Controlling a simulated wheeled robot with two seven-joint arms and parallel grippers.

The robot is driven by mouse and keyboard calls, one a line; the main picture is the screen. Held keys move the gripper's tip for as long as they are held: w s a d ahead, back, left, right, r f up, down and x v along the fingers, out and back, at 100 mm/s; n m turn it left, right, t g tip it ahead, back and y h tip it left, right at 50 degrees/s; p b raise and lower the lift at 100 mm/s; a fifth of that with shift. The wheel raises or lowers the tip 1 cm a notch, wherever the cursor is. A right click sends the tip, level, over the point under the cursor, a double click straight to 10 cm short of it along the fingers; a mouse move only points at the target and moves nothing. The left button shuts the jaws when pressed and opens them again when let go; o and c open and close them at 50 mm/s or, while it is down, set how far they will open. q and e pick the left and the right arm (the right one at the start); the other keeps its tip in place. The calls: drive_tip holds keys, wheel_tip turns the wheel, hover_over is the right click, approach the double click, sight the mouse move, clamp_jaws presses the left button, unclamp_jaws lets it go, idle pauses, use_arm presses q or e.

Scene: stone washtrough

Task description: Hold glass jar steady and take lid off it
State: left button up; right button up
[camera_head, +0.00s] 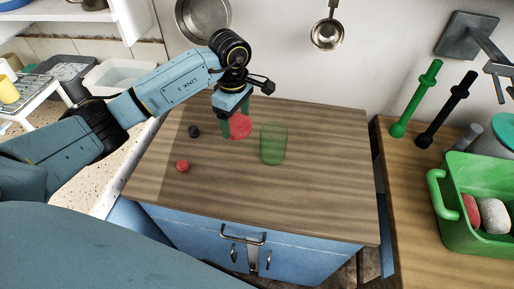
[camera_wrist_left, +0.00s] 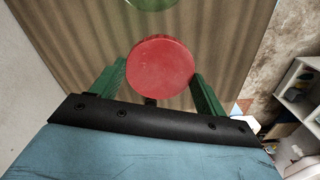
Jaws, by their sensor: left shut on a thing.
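The green see-through glass jar (camera_head: 273,144) stands upright on the wooden counter, with no lid on its top. Part of it also shows at the top edge of the left wrist view (camera_wrist_left: 152,3). My left gripper (camera_head: 236,121) is shut on the round red lid (camera_head: 240,127), to the left of the jar and apart from it. In the left wrist view the lid (camera_wrist_left: 161,66) sits between the two green fingers. No gripper holds the jar. My right gripper is not in view.
A small red thing (camera_head: 182,166) and a small dark thing (camera_head: 194,131) lie on the counter's left part. The counter's front and right are clear. A green crate (camera_head: 474,238) stands on the right worktop, past a gap. A pan and a ladle hang on the wall.

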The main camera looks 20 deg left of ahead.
use_arm(q)
hover_over(238, 150)
wheel_tip(238, 150, down, 6)
drive_tip(key=shift+r, duration=0.1)
drive_tip(key=shift+f+b, duration=0.35)
drive_tip(key=shift+f, duration=1.75)
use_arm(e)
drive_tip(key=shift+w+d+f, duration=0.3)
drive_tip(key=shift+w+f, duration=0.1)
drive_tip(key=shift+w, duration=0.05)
use_arm(q)
drive_tip(key=shift+f, duration=0.15)
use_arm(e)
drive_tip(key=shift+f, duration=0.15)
use_arm(q)
drive_tip(key=o, duration=1.1)
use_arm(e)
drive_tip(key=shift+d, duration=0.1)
use_arm(q)
drive_tip(key=shift+r, duration=0.2)
wheel_tip(238, 150, up, 11)
drive_tip(key=shift+f+p, duration=0.15)
drive_tip(key=shift+p, duration=0.35)
drive_tip(key=shift+r, duration=0.65)
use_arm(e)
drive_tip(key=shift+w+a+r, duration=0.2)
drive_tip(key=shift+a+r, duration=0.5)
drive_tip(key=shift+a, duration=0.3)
